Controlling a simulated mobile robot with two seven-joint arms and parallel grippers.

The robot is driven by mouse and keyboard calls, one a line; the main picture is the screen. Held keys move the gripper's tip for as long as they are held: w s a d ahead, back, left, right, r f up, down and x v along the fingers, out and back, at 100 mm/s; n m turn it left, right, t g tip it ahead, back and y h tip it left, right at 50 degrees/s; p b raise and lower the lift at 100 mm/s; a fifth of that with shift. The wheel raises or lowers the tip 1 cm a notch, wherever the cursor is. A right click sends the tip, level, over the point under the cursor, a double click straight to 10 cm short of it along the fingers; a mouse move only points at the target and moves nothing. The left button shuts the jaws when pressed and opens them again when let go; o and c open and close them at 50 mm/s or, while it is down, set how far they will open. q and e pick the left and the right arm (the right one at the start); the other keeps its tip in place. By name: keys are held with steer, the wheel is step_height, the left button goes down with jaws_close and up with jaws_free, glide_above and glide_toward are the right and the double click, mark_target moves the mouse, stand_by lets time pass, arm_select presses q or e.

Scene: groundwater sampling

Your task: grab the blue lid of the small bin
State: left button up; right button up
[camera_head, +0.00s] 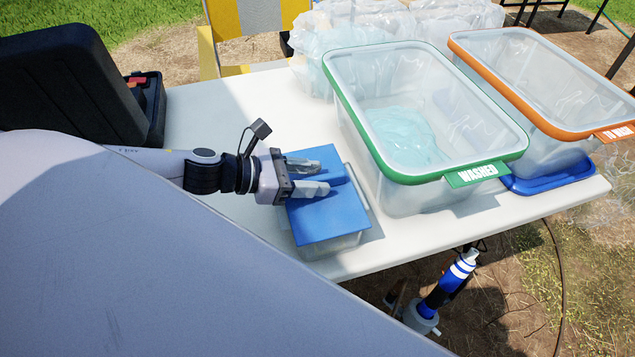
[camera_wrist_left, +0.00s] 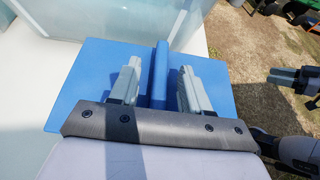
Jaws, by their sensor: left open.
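The small bin (camera_head: 335,246) is a clear box near the front edge of the white table, and its blue lid (camera_head: 328,222) lies flat on top. A raised blue ridge (camera_wrist_left: 159,75) runs across the lid. My left gripper (camera_head: 326,178) is over the lid, coming in from the left. In the left wrist view, my left gripper (camera_wrist_left: 160,88) is open, with one grey finger on each side of the ridge and a gap on both sides. I cannot tell how far the fingertips are above the lid. What may be my right gripper (camera_wrist_left: 298,80) shows at the right edge there.
A clear bin with a green rim (camera_head: 345,92) marked WASHED stands just right of the small bin. An orange-rimmed bin (camera_head: 545,128) stands beyond it, near another blue lid (camera_head: 550,180). A black case (camera_head: 70,75) is at the left. Bare table (camera_head: 225,110) lies behind my gripper.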

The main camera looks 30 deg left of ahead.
arm_select(q)
steer(key=shift+w+d, duration=0.15)
jaws_close()
steer(key=shift+r, duration=0.1)
